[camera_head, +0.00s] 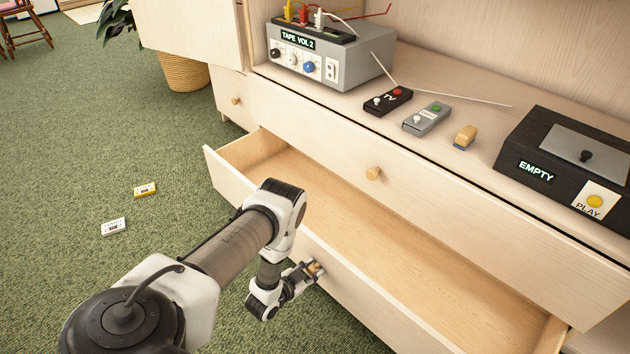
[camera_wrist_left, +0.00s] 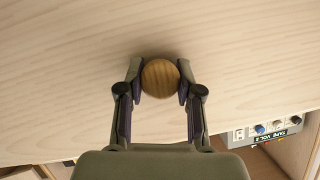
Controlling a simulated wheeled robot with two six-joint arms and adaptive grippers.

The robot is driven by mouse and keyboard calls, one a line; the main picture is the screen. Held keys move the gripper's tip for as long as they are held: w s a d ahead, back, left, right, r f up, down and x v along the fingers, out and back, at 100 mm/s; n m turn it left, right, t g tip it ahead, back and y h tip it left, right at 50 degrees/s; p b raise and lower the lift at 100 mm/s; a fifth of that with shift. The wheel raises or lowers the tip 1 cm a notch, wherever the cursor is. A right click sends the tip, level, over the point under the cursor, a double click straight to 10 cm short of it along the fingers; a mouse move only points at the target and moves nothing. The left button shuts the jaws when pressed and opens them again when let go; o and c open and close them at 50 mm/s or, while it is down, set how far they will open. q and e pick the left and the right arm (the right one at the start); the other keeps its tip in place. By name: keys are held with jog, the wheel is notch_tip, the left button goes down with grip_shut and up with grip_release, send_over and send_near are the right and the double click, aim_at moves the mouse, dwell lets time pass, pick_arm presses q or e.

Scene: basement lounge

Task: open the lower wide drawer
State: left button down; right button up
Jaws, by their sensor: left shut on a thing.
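The lower wide drawer (camera_head: 385,302) is pulled well out, and its bare wooden inside shows empty where I can see it. Its round wooden knob (camera_head: 314,269) sits on the front panel. My left gripper (camera_head: 308,272) is shut on this knob. In the left wrist view the knob (camera_wrist_left: 160,77) lies between the two fingers of my left gripper (camera_wrist_left: 160,84), against the pale drawer front (camera_wrist_left: 70,60). My left forearm covers part of the drawer front in the head view. My right gripper is not in view.
The upper wide drawer (camera_head: 330,140) is shut, with its own knob (camera_head: 374,173). On the cabinet top stand a grey tape device (camera_head: 330,65), two remotes and a black player (camera_head: 570,160). Two cassettes (camera_head: 145,189) lie on the green carpet at left.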

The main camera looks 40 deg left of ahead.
pick_arm(q)
jog(key=c, duration=0.7)
grip_release()
jog(key=shift+c, duration=0.2)
jog(key=v, duration=1.2)
